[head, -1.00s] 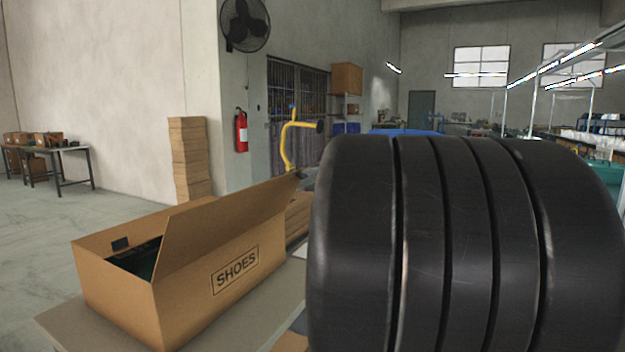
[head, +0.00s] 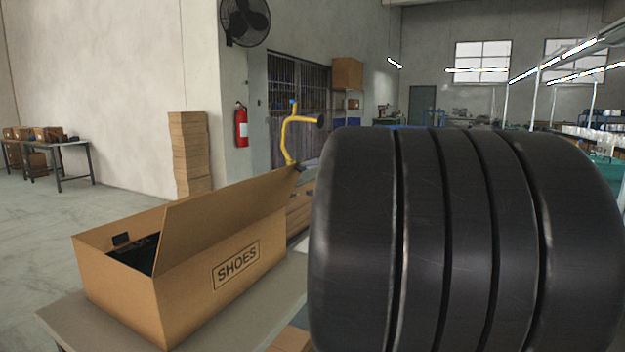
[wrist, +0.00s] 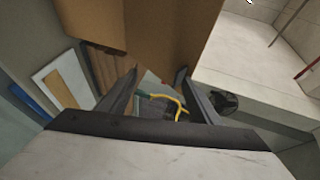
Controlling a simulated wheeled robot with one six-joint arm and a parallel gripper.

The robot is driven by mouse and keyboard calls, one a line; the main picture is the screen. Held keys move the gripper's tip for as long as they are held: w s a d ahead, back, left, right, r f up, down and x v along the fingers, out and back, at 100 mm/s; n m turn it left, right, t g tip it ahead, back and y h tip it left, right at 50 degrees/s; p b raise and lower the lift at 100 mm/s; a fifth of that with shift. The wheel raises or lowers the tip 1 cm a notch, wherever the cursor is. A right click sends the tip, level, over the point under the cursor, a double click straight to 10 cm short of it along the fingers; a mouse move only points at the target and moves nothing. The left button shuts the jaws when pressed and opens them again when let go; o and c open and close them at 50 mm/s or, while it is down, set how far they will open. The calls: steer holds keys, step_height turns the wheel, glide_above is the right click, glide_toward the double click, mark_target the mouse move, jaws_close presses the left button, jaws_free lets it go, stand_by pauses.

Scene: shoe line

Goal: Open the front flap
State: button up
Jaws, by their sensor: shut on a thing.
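An open brown shoe box (head: 130,290) marked SHOES stands on a grey table at the lower left of the head view. Its front flap (head: 215,215) is raised above the labelled wall and leans at a slant. Something dark green (head: 135,255) lies inside, partly hidden by the flap. My gripper (wrist: 158,74) is shut on the front flap, whose cardboard also fills the top middle of the wrist view (wrist: 170,35). In the head view only a dark fingertip shows at the flap's upper right corner. My black arm link hides the rest.
The grey table (head: 70,320) has bare space around the box's near left corner. A yellow curved tube (head: 287,140) stands behind the flap. A stack of cartons (head: 189,150) stands by the wall. More cardboard (head: 292,340) shows low beside my arm link.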

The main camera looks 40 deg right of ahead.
steer(key=shift+a+f, duration=0.1)
steer(key=shift+f, duration=0.3)
steer(key=shift+s, duration=0.2)
steer(key=shift+c, duration=0.5)
steer(key=v, duration=1.1)
steer(key=r+v, duration=0.1)
steer(key=v, duration=0.5)
steer(key=c, duration=0.3)
steer(key=shift+c, duration=0.3)
